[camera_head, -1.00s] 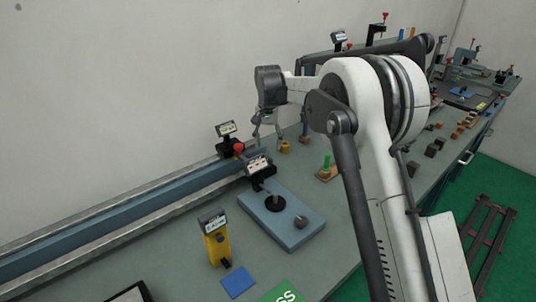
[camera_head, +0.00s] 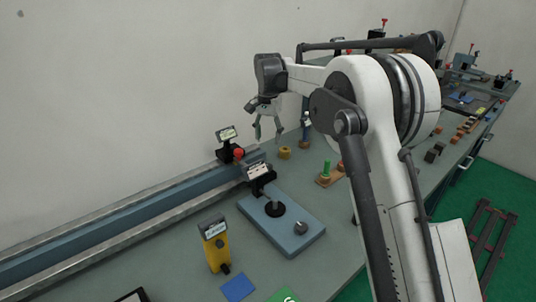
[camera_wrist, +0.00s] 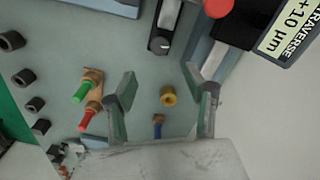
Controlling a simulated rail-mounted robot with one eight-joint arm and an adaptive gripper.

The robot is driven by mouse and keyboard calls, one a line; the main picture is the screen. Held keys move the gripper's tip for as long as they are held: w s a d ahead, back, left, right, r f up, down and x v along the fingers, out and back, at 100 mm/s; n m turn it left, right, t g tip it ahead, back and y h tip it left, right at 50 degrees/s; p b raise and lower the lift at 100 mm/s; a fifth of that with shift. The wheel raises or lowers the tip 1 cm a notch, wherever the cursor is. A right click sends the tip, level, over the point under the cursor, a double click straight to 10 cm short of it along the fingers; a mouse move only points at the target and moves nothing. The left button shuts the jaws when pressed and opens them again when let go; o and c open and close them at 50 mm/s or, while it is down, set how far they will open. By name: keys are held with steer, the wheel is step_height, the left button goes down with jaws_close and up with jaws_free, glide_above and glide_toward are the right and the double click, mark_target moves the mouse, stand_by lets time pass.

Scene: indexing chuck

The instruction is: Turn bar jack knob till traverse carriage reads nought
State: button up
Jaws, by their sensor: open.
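The traverse readout (camera_head: 228,133) stands at the rail near the wall, and in the wrist view (camera_wrist: 288,28) it reads +10 µm. A red knob (camera_head: 238,154) sits beside it and shows at the top edge of the wrist view (camera_wrist: 217,7). A blue plate (camera_head: 270,226) carries a black round part, a grey knob (camera_head: 301,227) and a labelled display (camera_head: 259,170). I cannot tell which knob is the bar jack's. My gripper (camera_head: 267,132) is open and empty above the bench; its fingers (camera_wrist: 160,94) stand apart in the wrist view, with a yellow ring (camera_wrist: 168,96) below between them.
A green peg (camera_head: 326,168) on a wooden base stands right of the yellow ring (camera_head: 285,153). A yellow unit with a display (camera_head: 217,250) and a blue pad (camera_head: 238,287) are at the front. The long rail (camera_head: 110,225) runs along the wall. Several dark blocks lie right.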

step_height(320, 180, down, 12)
steer(key=m+p, duration=0.1)
steer(key=m, duration=0.9)
steer(key=shift+f+m+p, duration=0.15)
steer(key=shift+m+p, duration=0.25)
steer(key=c, duration=1.2)
steer(key=shift+o, duration=0.2)
steer(key=shift+f+n+b, duration=0.1)
steer(key=shift+n+b, duration=0.3)
